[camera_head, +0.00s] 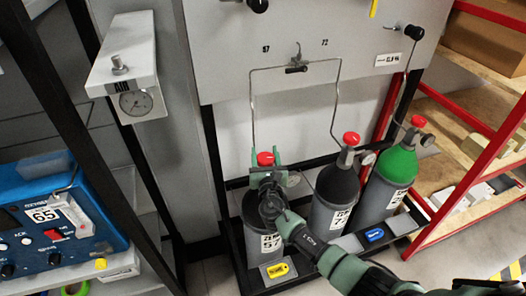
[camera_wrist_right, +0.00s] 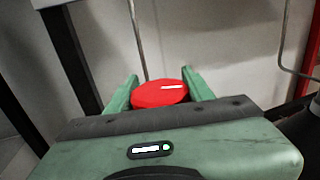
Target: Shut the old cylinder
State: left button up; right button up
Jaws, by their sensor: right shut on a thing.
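Three gas cylinders stand in a row in the head view. The left one is a grey and black cylinder (camera_head: 257,235) labelled 97, with a red valve knob (camera_head: 265,159) on top. My right gripper (camera_head: 265,170) is at this knob, its fingers on either side of it. In the right wrist view the red knob (camera_wrist_right: 160,94) with a white mark sits between the two green fingers of my right gripper (camera_wrist_right: 160,92), which is shut on it. The middle cylinder (camera_head: 335,190), labelled 7 and a partly unclear digit, and the green-topped cylinder (camera_head: 393,180) also have red knobs. My left gripper is not in view.
Thin pipes run from the cylinders to a switch valve (camera_head: 297,65) on the grey panel (camera_head: 225,60), between marks 97 and 72. A blue analyser (camera_head: 62,215) reading 65 is at left, below an AIR gauge (camera_head: 136,102). A red-framed shelf (camera_head: 480,150) stands at right.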

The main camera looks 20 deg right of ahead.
jog(key=m+h, duration=0.1)
jog(key=h, duration=0.1)
jog(key=m+g+h+b, duration=0.1)
jog(key=m+h, duration=0.1)
jog(key=shift+d+f+b, duration=0.2)
jog(key=shift+b, duration=0.1)
jog(key=m+g+h+b, duration=0.2)
jog(key=g+h+b, duration=0.1)
jog(key=b, duration=0.1)
jog(key=s+d+m+g+h+b, duration=0.1)
jog(key=m+g+h+b, duration=0.2)
jog(key=b, duration=0.1)
jog(key=m+g+h+b, duration=0.2)
jog(key=b, duration=0.1)
jog(key=shift+s+d+m+g+h+b, duration=0.15)
jog(key=shift+m+g+h+b, duration=0.15)
jog(key=shift+g+h+b, duration=0.1)
jog(key=shift+s+r+m+g+h+b, duration=0.15)
jog(key=shift+r+m+g+h+b, duration=0.2)
jog(key=shift+m+g+b, duration=0.35)
jog(key=shift+f, duration=0.1)
jog(key=o, duration=1.4)
jog(key=shift+d, duration=0.1)
jog(key=shift+c, duration=0.2)
